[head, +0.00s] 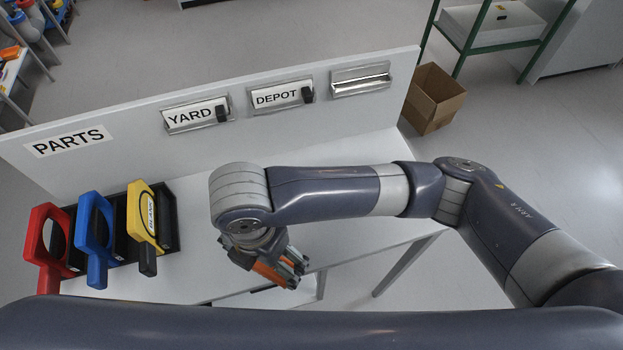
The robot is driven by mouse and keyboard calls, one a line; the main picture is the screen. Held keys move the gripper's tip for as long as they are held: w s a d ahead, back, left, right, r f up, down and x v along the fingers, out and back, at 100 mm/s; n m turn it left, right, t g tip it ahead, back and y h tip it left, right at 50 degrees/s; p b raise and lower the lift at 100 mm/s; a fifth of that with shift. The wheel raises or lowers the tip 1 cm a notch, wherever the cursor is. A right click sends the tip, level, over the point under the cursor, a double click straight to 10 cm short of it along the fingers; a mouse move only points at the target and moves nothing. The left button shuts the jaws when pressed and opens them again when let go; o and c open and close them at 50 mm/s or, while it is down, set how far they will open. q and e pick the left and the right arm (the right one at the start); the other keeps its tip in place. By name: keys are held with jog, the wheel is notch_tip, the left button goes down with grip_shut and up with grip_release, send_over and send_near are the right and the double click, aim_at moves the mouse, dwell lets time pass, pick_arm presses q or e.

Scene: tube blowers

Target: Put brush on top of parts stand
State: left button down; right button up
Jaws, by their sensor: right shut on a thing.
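My right gripper (284,269) points down over the front edge of a white table (215,249). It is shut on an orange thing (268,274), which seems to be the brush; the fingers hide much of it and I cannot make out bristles. The table has an upright back panel (130,150) with a PARTS sign (68,141) at its left. Near that sign, red (39,257), blue (97,273) and yellow (142,202) frame-shaped pieces sit in dark holders on the table. My left gripper is out of view.
The panel also carries YARD (192,115) and DEPOT (278,96) labels in metal holders, and a blank metal holder (360,80). An open cardboard box (435,98) stands on the floor behind. My right arm covers part of the table; its middle left is clear.

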jog(key=w+d, duration=0.1)
jog(key=w, duration=0.1)
jog(key=w+d+p, duration=0.1)
jog(key=w+d, duration=0.1)
jog(key=w+d+p, duration=0.1)
jog(key=w, duration=0.1)
jog(key=shift+w+d, duration=0.3)
jog(key=shift+d, duration=0.1)
jog(key=w, duration=0.1)
jog(key=w+d+p, duration=0.1)
jog(key=w+d, duration=0.1)
jog(key=shift+w+d+f, duration=0.25)
jog(key=shift+w+f, duration=0.05)
jog(key=shift+w, duration=0.1)
jog(key=w, duration=0.1)
jog(key=w+d+p, duration=0.1)
jog(key=shift+w+d+f, duration=0.3)
jog(key=shift+f, duration=0.1)
notch_tip(320, 180, down, 3)
jog(key=shift+p, duration=0.65)
jog(key=shift+f, duration=0.15)
jog(key=o, duration=0.7)
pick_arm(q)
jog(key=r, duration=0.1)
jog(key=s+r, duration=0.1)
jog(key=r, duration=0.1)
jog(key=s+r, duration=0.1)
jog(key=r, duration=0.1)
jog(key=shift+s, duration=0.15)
